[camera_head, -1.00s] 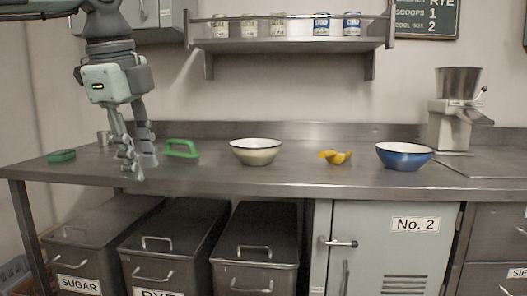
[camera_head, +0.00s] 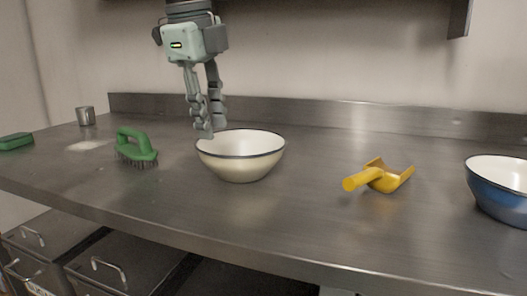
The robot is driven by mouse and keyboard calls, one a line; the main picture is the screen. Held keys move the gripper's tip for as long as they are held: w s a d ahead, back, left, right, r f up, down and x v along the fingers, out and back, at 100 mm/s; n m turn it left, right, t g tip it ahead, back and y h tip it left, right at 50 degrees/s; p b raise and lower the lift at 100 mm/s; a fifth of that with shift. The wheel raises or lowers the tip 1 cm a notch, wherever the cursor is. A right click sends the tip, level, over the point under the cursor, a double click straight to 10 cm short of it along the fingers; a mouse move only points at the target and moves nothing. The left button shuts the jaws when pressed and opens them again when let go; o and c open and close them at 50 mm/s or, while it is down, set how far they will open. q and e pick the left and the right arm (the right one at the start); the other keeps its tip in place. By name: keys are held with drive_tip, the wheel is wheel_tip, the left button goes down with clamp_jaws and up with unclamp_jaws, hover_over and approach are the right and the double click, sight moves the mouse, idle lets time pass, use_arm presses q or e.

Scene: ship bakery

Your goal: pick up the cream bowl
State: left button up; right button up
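The cream bowl (camera_head: 240,167), with a dark rim and a pale inside, stands upright on the steel counter near the middle of the head view. My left gripper (camera_head: 210,132) hangs pointing down at the bowl's left back rim. Its fingers look a little apart, with nothing seen held between them. The fingertips overlap the rim in the picture; I cannot tell whether they touch it. My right gripper is not in view.
A green brush (camera_head: 136,146) stands left of the bowl. A yellow scoop (camera_head: 380,177) lies to its right, and a blue bowl (camera_head: 497,190) is at the right edge. A green sponge (camera_head: 15,141) and a metal cup (camera_head: 86,116) are far left. The counter front (camera_head: 240,220) is clear.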

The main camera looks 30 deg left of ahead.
sight(214, 155)
use_arm(q)
drive_tip(key=x, duration=0.4)
drive_tip(key=a+x, duration=0.1)
drive_tip(key=x, duration=0.2)
drive_tip(key=shift+s, duration=0.2)
drive_tip(key=shift+w+f, duration=0.1)
drive_tip(key=shift+f, duration=0.25)
drive_tip(key=shift+c, duration=0.3)
clamp_jaws()
drive_tip(key=shift+r, duration=0.1)
